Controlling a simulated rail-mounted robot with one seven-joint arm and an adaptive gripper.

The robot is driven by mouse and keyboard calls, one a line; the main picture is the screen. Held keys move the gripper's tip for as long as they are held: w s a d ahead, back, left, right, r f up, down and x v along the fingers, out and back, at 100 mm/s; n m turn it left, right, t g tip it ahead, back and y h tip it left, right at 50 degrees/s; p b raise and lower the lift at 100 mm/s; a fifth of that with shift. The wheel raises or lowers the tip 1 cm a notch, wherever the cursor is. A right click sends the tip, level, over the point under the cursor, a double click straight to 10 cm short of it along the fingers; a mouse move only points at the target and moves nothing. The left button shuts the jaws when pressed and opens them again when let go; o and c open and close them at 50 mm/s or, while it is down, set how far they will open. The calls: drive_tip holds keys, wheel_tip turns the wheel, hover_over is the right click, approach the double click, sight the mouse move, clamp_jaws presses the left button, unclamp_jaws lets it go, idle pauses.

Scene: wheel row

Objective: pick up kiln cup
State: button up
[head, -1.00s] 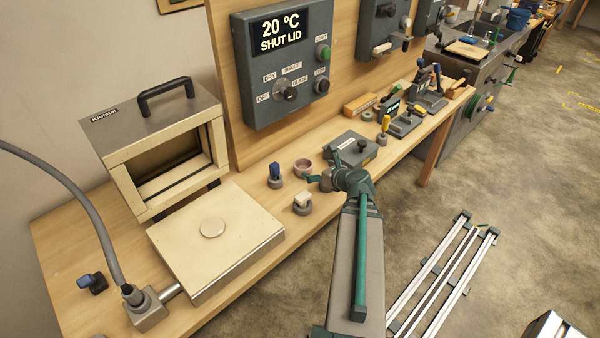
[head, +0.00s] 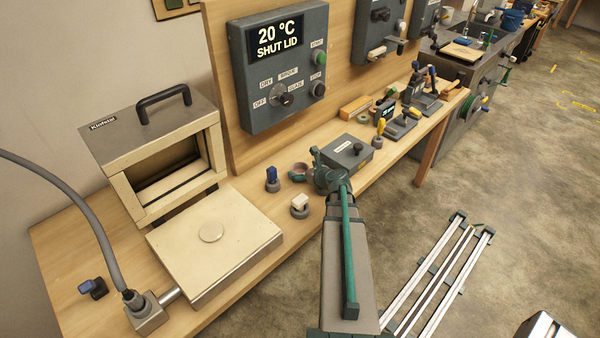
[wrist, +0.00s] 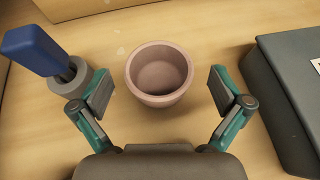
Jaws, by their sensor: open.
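The kiln cup (wrist: 160,101) is a small, pinkish clay cup standing upright and empty on the wooden bench. In the wrist view it sits just ahead of and between the fingers of my open gripper (wrist: 163,92), with a gap on either side. In the head view the kiln cup (head: 298,168) is partly hidden behind my gripper (head: 304,172), which reaches it from the right.
A blue-handled tool in a grey holder (wrist: 75,78) stands left of the cup. A dark grey box (wrist: 285,95) is close on the right. A white-topped piece (head: 299,203) stands in front. The open kiln (head: 152,150) is at the left.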

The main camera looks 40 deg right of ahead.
drive_tip(key=c, duration=1.2)
drive_tip(key=shift+o, duration=0.2)
